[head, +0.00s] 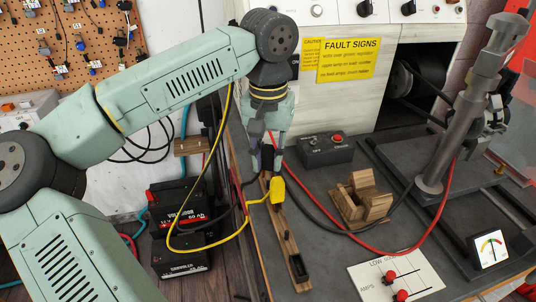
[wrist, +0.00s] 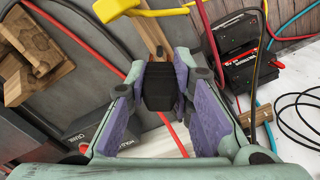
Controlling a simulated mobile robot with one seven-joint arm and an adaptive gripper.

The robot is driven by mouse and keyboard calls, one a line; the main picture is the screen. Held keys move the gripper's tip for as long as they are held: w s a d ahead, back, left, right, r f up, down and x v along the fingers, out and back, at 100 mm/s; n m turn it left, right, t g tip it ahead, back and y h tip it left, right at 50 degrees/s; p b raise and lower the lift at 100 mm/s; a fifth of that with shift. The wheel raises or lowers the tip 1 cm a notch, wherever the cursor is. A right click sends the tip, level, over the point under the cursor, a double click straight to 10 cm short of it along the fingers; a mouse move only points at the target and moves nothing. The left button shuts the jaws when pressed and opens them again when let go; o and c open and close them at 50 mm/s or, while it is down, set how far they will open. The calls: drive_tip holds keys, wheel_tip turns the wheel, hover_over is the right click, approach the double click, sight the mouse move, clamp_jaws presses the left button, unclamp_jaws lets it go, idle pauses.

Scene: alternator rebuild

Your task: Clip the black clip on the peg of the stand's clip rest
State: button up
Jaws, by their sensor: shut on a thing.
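My gripper (head: 269,155) points down over the long wooden strip at the bench's left edge. In the wrist view its purple-padded fingers (wrist: 158,95) are shut on the black clip (wrist: 160,86). In the head view the black clip (head: 268,159) shows as a dark piece at the fingertips. The wooden strip (head: 288,238), perhaps the clip rest, also shows beyond the clip in the wrist view (wrist: 152,36). A yellow clip (head: 277,190) sits at the strip, just in front of my gripper. I cannot make out a free peg or whether the black clip touches the wood.
A wooden cradle (head: 361,203) and a black switch box (head: 326,149) stand to the right. Red and black cables cross the bench. A yellow cable (head: 205,246) loops in front on the left, near black batteries (head: 180,255). A metal column (head: 440,150) stands farther right.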

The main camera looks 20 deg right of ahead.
drive_tip(key=shift+f+b, duration=0.85)
drive_tip(key=shift+f, duration=0.4)
drive_tip(key=o, duration=0.9)
drive_tip(key=shift+r, duration=0.1)
wheel_tip(320, 180, up, 9)
drive_tip(key=p, duration=0.6)
drive_tip(key=shift+f, duration=0.2)
